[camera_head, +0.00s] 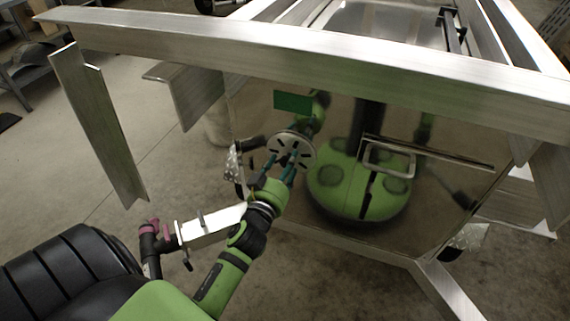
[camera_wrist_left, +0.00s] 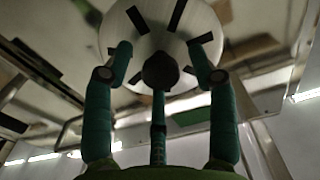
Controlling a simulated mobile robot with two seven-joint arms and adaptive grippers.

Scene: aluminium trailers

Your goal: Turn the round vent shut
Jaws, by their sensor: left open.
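The round vent (camera_head: 302,142) is a pale metal disc with dark slots, set in the shiny front panel of the trailer. In the left wrist view the vent (camera_wrist_left: 150,18) fills the top middle, and its slots show dark. A dark round knob (camera_wrist_left: 160,70) stands at its centre. My left gripper (camera_head: 285,163) is at the vent, its green fingers pointing at the disc. In the left wrist view the open fingers (camera_wrist_left: 160,52) lie either side of the knob; whether they touch the disc I cannot tell. My right gripper is not in view.
The mirror-like panel (camera_head: 255,205) reflects my green body. A metal handle frame (camera_head: 390,160) is on the panel right of the vent. A long aluminium beam (camera_head: 300,50) crosses above, and a metal plate (camera_head: 100,125) hangs at left. Concrete floor (camera_head: 60,185) is open at left.

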